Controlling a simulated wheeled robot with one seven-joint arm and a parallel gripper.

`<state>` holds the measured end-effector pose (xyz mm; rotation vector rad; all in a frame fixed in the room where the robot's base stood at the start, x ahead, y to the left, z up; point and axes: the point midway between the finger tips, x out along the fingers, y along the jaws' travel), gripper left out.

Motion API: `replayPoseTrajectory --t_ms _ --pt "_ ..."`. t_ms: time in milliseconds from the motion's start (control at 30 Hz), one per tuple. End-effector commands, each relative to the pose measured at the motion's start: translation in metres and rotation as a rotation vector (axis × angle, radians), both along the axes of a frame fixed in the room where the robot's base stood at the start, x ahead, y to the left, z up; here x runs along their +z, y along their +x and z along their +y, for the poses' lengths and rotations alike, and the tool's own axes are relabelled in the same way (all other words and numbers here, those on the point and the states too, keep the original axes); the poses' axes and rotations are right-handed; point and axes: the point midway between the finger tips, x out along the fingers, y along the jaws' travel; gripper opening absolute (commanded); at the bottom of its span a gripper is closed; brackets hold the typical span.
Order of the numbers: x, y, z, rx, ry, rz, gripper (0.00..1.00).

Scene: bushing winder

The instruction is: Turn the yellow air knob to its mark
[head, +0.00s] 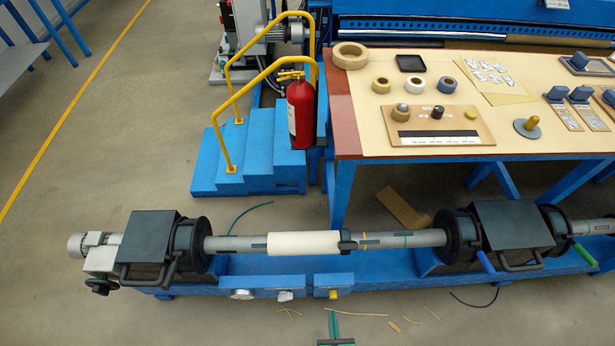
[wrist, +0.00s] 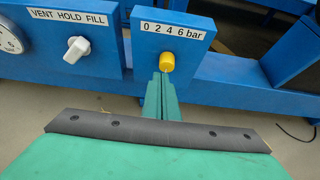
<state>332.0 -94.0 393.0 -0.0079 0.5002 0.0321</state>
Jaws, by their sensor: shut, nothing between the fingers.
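The yellow air knob (wrist: 167,61) sticks out from a blue panel (wrist: 145,35) in the wrist view. A white scale plate (wrist: 173,29) above it reads "0 2 4 6 bar". No pointer line on the knob can be made out, so I cannot tell its setting. The knob also shows small in the head view (head: 333,294), low on the blue base. My gripper (wrist: 161,76) has teal fingers, shut together and empty, with the tips just below the knob in the picture. I cannot tell if they touch it. The gripper enters the head view (head: 332,312) from the bottom edge.
A white selector knob (wrist: 77,48) under a "VENT HOLD FILL" label (wrist: 68,16) and a gauge (wrist: 10,40) are left of the yellow knob. Above runs the grey shaft with a white sleeve (head: 303,243). The floor in front is open, with some scraps.

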Motion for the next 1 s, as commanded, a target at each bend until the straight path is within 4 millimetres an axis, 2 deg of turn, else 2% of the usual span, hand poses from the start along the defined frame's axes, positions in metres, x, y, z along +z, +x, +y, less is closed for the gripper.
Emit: replayPoseTrajectory --t_ms 500,700,1000 --pt "0.000 0.055 0.003 0.006 -0.001 0.000 0.00" --pt "0.000 0.063 0.004 0.004 0.000 0.000 0.00" --pt "0.000 0.063 0.003 0.003 -0.001 0.000 0.00"
